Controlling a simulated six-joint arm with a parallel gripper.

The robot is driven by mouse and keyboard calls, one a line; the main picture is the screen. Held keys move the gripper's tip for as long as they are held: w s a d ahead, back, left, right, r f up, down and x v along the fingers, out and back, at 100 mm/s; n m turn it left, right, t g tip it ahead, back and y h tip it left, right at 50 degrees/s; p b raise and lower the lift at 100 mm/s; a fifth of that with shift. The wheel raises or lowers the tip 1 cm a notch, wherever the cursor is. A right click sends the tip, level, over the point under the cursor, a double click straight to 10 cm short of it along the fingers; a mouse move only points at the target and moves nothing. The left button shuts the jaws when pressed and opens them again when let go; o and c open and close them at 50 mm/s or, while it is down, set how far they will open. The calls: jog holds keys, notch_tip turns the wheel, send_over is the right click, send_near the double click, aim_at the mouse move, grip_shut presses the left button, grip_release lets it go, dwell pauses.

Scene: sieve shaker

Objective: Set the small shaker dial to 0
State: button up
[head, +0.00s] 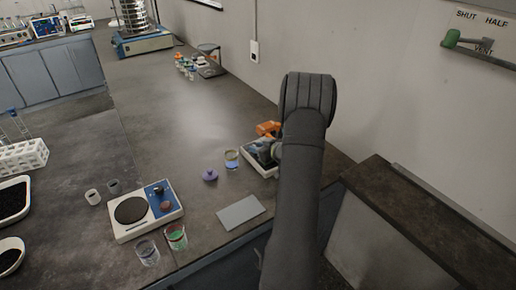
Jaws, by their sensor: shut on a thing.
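My arm rises from the lower edge and bends near the wall.
A white device with a dark round plate (131,211) stands at front left, with beakers (176,237) before it. A purple-lidded item (210,175), a beaker (232,159) and a grey flat pad (241,212) lie nearby. A sieve stack on a blue base (142,44) stands far back. The mid-bench is clear.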

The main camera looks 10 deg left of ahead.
jog(key=o, duration=1)
jog(key=v, duration=1.7)
jog(key=shift+d+r, duration=0.15)
